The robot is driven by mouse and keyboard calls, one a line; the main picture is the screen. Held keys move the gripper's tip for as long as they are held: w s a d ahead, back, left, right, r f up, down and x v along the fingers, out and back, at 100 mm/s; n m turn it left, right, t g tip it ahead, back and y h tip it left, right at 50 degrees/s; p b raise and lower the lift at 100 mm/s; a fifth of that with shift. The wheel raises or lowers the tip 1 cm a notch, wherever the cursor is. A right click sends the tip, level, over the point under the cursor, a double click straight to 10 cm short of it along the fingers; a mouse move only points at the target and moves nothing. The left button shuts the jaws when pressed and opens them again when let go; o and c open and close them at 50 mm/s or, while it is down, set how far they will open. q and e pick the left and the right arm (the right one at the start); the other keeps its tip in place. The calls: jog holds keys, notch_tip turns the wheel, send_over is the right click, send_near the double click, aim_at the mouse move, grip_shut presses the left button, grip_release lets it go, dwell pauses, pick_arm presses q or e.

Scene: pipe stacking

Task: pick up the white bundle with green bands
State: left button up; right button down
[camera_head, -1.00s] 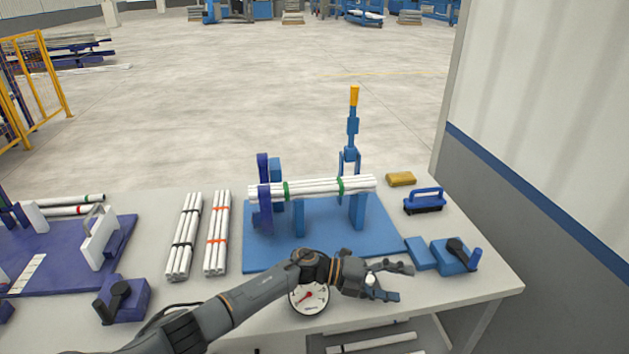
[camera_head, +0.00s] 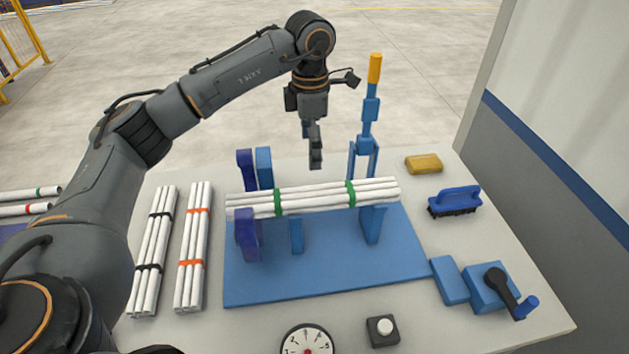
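The white bundle with green bands (camera_head: 318,196) lies level across the blue and purple supports of a blue fixture (camera_head: 330,280). My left arm comes in from the left and arches over the table. Its gripper (camera_head: 315,150) points down above and slightly behind the middle of the bundle, apart from it. The fingers are seen nearly edge-on, so their opening is unclear. My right gripper is not in view.
A bundle with black bands (camera_head: 153,250) and one with orange bands (camera_head: 194,245) lie left of the fixture. A tall blue clamp with an orange handle (camera_head: 374,68) rises behind the bundle. A brush (camera_head: 455,201), yellow block (camera_head: 423,164), crank box (camera_head: 490,286), gauge (camera_head: 305,342) and button box (camera_head: 383,331) surround it.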

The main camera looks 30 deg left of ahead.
pick_arm(q)
jog(key=p, duration=0.1)
send_over(314, 192)
jog(key=f, duration=0.4)
jog(key=shift+s+a+f, duration=0.1)
jog(key=shift+s+a, duration=0.1)
jog(key=shift+a, duration=0.05)
notch_tip(314, 192, down, 3)
jog(key=shift+r+p, duration=0.15)
jog(key=shift+p, duration=0.4)
jog(key=shift+w+f+p, duration=0.15)
jog(key=shift+f+p, duration=0.3)
jog(key=shift+f, duration=0.5)
jog(key=f, duration=0.1)
jog(key=f+p, duration=0.2)
jog(key=shift+d+f, duration=0.25)
jog(key=shift+w+f, duration=0.1)
jog(key=shift+f, duration=0.45)
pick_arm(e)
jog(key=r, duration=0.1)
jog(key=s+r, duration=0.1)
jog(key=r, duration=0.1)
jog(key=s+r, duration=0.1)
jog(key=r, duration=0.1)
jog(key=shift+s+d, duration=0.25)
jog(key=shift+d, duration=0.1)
